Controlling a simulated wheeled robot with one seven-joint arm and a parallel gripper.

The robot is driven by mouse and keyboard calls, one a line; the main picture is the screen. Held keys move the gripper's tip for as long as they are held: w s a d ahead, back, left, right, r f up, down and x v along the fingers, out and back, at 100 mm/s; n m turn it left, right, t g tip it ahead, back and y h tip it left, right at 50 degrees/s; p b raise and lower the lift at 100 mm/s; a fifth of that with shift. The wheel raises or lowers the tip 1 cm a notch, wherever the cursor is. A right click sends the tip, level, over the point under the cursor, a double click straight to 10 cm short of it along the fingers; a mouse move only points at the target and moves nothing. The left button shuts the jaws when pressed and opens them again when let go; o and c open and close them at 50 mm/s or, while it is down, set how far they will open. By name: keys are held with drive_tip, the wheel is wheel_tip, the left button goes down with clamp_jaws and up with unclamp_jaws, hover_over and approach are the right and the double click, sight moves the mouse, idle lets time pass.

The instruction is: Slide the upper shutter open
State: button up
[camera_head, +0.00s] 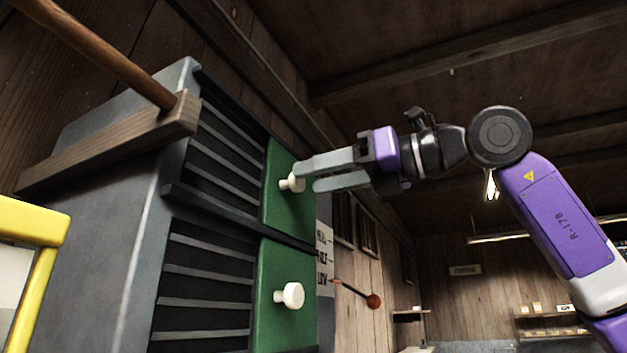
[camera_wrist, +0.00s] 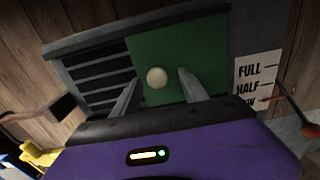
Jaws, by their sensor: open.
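The upper shutter (camera_head: 283,210) is a green panel on the right part of the grey cabinet's front, with dark slats bare to its left. Its white round knob (camera_head: 291,183) stands out from the panel. My gripper (camera_head: 306,174) is open at the knob, with one finger above or in front of it in the head view. In the wrist view the knob (camera_wrist: 156,77) lies between my two spread fingers (camera_wrist: 158,88), nearer the left one. I cannot tell whether a finger touches it. The green panel (camera_wrist: 200,50) fills the middle there.
A lower green shutter (camera_head: 268,265) with its own white knob (camera_head: 289,295) sits below. A wooden bar with a pole (camera_head: 120,145) crosses the cabinet's upper left. A FULL/HALF/LOW sign (camera_head: 325,260) and a red-ended lever (camera_head: 373,301) are at right. A yellow frame (camera_head: 40,222) stands at left.

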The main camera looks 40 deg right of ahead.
drive_tip(key=b+v, duration=0.1)
drive_tip(key=v, duration=0.5)
drive_tip(key=shift+s, duration=0.2)
drive_tip(key=shift+b, duration=0.3)
